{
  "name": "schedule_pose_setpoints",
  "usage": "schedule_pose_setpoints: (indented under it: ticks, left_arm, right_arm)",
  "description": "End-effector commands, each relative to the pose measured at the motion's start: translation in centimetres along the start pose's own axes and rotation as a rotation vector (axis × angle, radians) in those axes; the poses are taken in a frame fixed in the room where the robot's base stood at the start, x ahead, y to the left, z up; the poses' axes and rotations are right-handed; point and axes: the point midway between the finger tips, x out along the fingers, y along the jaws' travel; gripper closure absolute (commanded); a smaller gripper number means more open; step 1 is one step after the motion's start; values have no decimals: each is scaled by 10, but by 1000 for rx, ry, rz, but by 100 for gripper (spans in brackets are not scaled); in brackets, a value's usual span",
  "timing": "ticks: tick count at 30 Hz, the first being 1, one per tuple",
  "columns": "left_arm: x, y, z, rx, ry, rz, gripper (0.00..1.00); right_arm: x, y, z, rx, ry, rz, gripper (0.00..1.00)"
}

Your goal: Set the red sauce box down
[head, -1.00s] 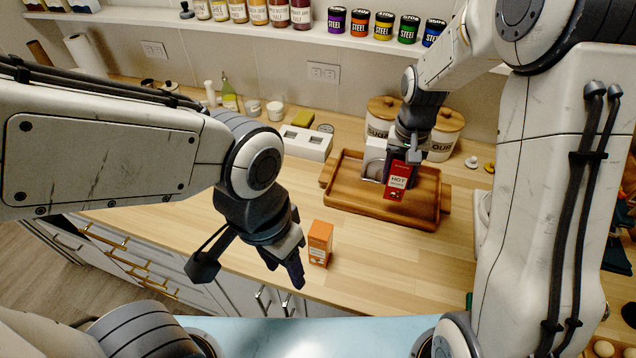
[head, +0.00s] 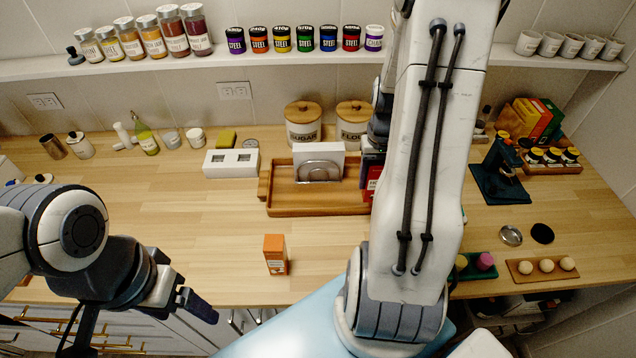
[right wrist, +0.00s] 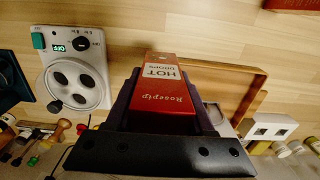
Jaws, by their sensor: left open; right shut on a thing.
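The red sauce box (right wrist: 168,88), lettered "HOT" and "Rosepip", is held between the two dark fingers of my right gripper (right wrist: 165,110) in the right wrist view. In the head view a sliver of the box (head: 374,178) shows at the right end of the wooden tray (head: 300,209), mostly hidden behind my right arm. I cannot tell whether the box touches anything below it. My left gripper (head: 138,322) is open and empty, low at the left by the counter's front edge.
An orange box (head: 275,254) stands on the counter in front of the tray. A white napkin holder (head: 318,168) stands in the tray, with sugar (head: 305,128) and flour canisters behind. A white device (right wrist: 75,75) with dark discs is beside the box. The counter's left middle is clear.

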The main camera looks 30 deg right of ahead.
Motion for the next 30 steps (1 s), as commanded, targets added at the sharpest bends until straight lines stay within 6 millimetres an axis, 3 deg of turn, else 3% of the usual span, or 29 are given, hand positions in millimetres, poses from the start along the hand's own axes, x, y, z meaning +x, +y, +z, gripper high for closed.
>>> schedule_pose_setpoints:
  ticks: [2, 5, 15, 21, 26, 30]
  left_arm:
    - [-4, 0, 0, 0, 0, 0, 20]
    - [-8, 1, 0, 0, 0, 0, 20]
    - [-37, 3, -2, 5, 0, 0, 20]
    - [-47, 3, -2, 7, 0, 0, 20]
    - [-51, 4, -3, 8, 0, 0, 20]
    - [-62, 4, -3, 9, 0, 0, 20]
  right_arm:
    - [-2, 10, 4, 13, 1, 0, 100]
    - [3, 8, 0, 12, -1, 0, 100]
    - [46, -43, -55, 8, -3, 0, 100]
    - [64, -61, -77, 11, 1, 0, 100]
    - [72, -65, -81, 13, -1, 0, 100]
    - [90, -64, -80, 14, -3, 0, 100]
